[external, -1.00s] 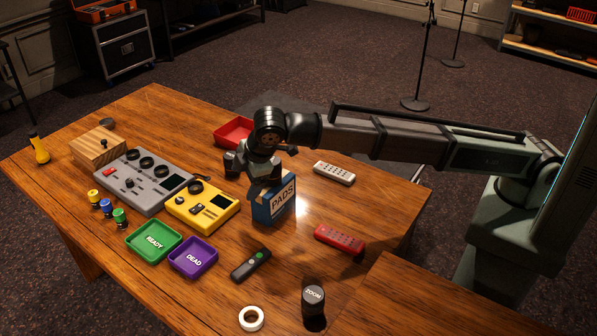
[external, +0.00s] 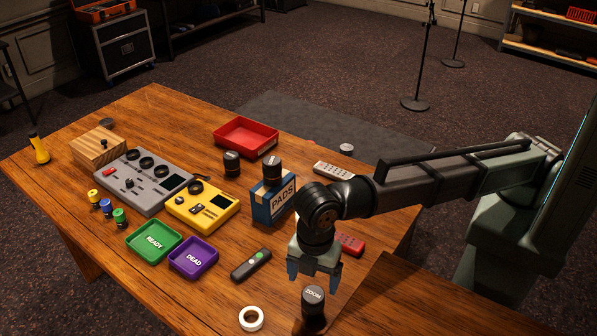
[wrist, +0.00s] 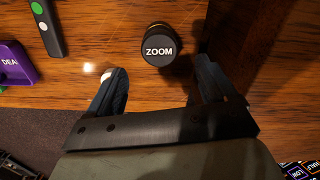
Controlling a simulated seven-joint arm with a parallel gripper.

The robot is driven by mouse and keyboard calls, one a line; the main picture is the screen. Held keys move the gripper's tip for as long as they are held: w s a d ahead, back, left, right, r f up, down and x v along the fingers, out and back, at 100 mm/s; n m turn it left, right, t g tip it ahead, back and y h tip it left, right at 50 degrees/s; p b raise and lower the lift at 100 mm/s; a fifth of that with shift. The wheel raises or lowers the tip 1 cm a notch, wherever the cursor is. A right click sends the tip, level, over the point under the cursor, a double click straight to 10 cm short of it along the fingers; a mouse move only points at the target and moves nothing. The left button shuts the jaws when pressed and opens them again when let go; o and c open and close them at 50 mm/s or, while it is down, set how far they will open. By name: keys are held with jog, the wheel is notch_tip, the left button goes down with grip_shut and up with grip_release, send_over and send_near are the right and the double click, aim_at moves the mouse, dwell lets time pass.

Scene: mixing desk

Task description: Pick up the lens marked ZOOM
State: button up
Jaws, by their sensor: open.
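The lens marked ZOOM (external: 313,300) is a black cylinder standing upright near the table's front edge, with white lettering on its top. In the wrist view the ZOOM lens (wrist: 160,46) lies ahead of my gripper, roughly between the lines of the two fingers. In the wrist view the fingers of my gripper (wrist: 160,80) are spread wide and I see no contact with the lens.
A dark remote (external: 251,264), white tape roll (external: 251,318) and purple DEAD tray (external: 194,257) lie left of the lens. A red remote (external: 350,244) is partly behind my gripper. The blue PADS box (external: 273,203) carries another black lens (external: 272,170). A raised wooden surface (external: 400,300) lies right.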

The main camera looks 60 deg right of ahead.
aim_at(313, 302)
jog(key=shift+d+f, duration=0.1)
jog(key=shift+f, duration=5)
jog(key=c, duration=1.4)
